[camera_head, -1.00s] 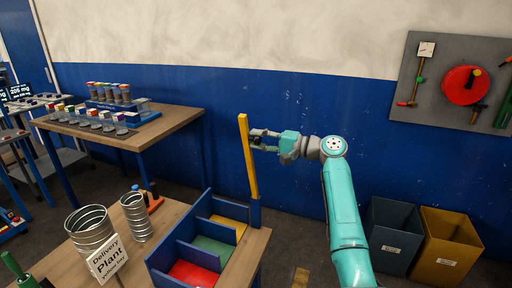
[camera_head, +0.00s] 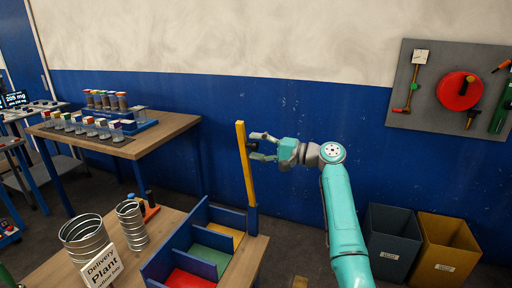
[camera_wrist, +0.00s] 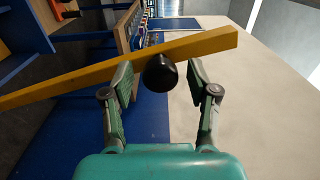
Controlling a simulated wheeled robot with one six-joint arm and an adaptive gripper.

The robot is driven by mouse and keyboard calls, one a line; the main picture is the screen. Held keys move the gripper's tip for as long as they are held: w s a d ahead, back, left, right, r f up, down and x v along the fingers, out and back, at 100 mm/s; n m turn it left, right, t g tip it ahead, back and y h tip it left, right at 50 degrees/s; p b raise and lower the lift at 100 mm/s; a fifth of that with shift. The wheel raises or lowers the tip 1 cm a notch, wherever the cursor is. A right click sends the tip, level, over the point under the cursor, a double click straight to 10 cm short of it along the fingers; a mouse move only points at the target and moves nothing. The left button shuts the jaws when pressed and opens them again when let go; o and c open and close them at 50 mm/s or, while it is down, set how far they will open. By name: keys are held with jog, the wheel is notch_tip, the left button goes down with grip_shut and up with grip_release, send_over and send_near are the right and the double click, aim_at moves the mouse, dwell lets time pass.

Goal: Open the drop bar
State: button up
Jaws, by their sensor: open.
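The drop bar is a long yellow bar (camera_head: 245,165) standing nearly upright at the back right corner of the bench, its lower end at a short blue post (camera_head: 253,218). In the wrist view the bar (camera_wrist: 190,49) crosses in front of my gripper at a slant. A round black knob (camera_wrist: 160,73) sits on the near side of the bar, between my fingertips. My gripper (camera_head: 256,147) is open just right of the bar's upper part. In the wrist view its fingers (camera_wrist: 161,85) stand apart on both sides of the knob, with gaps visible.
The wooden bench (camera_head: 180,222) carries a blue divided tray (camera_head: 160,263), two spiral metal ducts (camera_head: 84,238) and a "Delivery Plant" sign (camera_head: 103,267). A second table (camera_head: 165,139) with jars stands behind. Two bins (camera_head: 391,240) stand at right. A tool board (camera_head: 440,90) hangs above them.

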jog(key=v, duration=1.1)
jog(key=shift+d, duration=0.25)
